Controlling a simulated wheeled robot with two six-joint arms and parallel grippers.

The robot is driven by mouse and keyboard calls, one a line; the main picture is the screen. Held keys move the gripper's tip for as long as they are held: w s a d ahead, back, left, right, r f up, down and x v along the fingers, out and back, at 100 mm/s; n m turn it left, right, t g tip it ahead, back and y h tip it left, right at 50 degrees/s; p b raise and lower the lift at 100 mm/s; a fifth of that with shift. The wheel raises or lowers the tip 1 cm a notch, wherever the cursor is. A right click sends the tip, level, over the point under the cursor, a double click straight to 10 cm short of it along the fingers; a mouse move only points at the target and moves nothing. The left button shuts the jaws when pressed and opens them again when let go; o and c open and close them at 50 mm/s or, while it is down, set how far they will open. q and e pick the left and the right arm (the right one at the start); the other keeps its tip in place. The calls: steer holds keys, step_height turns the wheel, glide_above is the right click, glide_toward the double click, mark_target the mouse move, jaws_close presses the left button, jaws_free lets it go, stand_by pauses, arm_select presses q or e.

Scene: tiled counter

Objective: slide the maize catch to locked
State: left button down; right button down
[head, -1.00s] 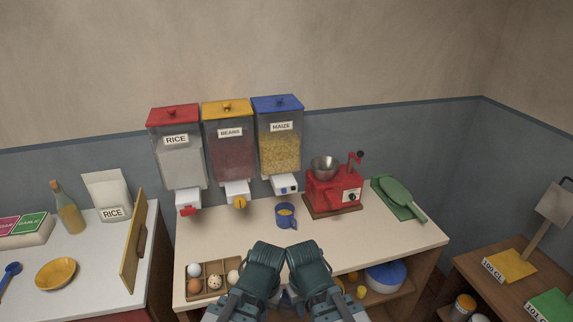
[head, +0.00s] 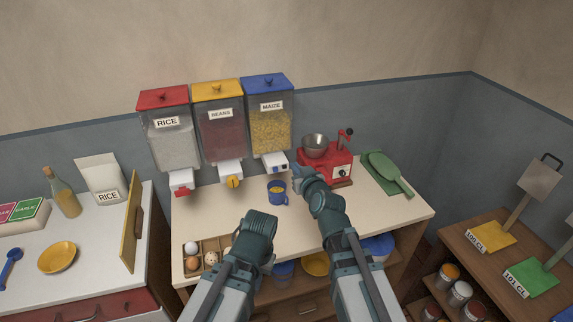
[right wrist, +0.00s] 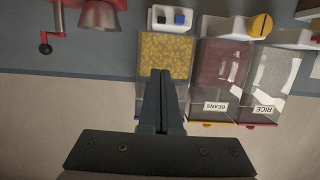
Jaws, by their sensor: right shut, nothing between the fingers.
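The maize dispenser (head: 266,128) has a blue lid and yellow grain, and hangs on the wall at the right end of the row. Its white outlet block (head: 270,158) carries the small blue catch (head: 279,167); the right wrist view, upside down, shows the blue piece (right wrist: 180,17) beside a dark square. I cannot tell the catch's position for certain. My right gripper (head: 298,173) is shut and empty, just right of the outlet, apparently apart from it; its fingers also show in the right wrist view (right wrist: 161,75). My left gripper (head: 262,218) is low over the counter, fingers hidden.
A blue mug (head: 277,194) with yellow contents stands below the maize outlet. The red grinder (head: 325,165) stands close on the right. Beans (head: 221,130) and rice (head: 172,135) dispensers hang to the left. An egg tray (head: 205,246) sits at the counter's front left.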

steer(key=shift+w, duration=0.1)
stand_by(0.3)
steer(key=b, duration=0.3)
glide_above(284, 167)
steer(key=s, duration=0.2)
step_height(284, 167, down, 2)
steer(key=f, duration=0.1)
steer(key=shift+d+f+b, duration=0.2)
steer(key=shift+f+b, duration=0.65)
steer(key=shift+b, duration=0.05)
steer(key=shift+d+f+b, duration=0.2)
steer(key=shift+f+b, duration=0.65)
steer(key=shift+b, duration=0.05)
